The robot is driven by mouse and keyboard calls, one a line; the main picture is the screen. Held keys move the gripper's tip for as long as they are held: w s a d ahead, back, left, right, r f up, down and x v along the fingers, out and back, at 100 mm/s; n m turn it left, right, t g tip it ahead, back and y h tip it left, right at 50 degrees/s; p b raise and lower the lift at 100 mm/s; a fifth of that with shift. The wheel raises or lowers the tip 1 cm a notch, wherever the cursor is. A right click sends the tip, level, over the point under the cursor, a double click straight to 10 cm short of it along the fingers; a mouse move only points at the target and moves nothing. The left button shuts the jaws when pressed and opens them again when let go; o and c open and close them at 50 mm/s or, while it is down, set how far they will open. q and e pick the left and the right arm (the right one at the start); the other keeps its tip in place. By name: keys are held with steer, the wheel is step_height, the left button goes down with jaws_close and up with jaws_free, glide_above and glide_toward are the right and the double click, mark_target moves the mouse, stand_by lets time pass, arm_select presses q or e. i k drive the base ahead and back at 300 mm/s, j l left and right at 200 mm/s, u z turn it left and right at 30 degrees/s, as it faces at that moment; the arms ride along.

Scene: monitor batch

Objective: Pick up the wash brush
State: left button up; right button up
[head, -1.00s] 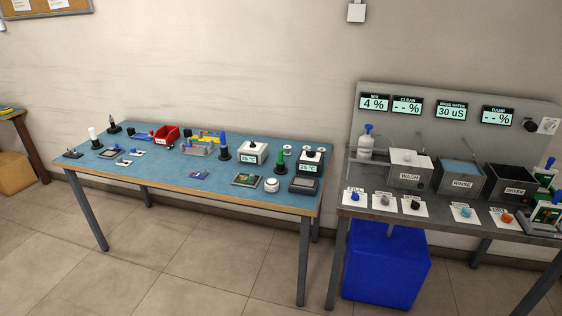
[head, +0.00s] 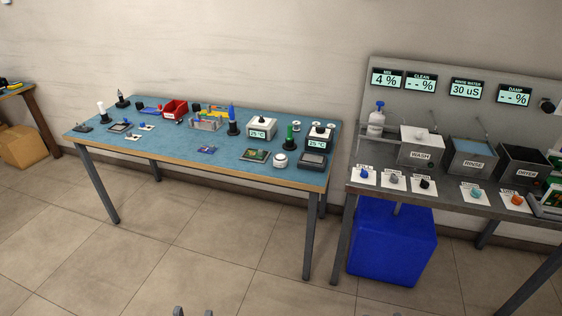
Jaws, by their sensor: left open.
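I cannot tell for certain which thing is the wash brush. Several upright tools stand in dark holders on the blue-topped table (head: 215,170): one with a blue top (head: 232,118), one with a green top (head: 290,137), a white one (head: 102,112) and a dark one (head: 122,99). My left gripper (head: 194,312) shows only as fingertips at the bottom edge, apart and with nothing between them. It is in front of the table and away from all the tools.
A wash station with WASH (head: 421,148), RINSE (head: 472,160) and DRYER (head: 524,172) tanks stands to the right. A blue bin (head: 392,246) is under it. A red bin (head: 175,109) and small devices lie on the table. The floor in front is clear.

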mark_target(290, 126)
steer(key=i+l, duration=0.1)
steer(key=i, duration=1.1)
steer(key=l+u, duration=0.05)
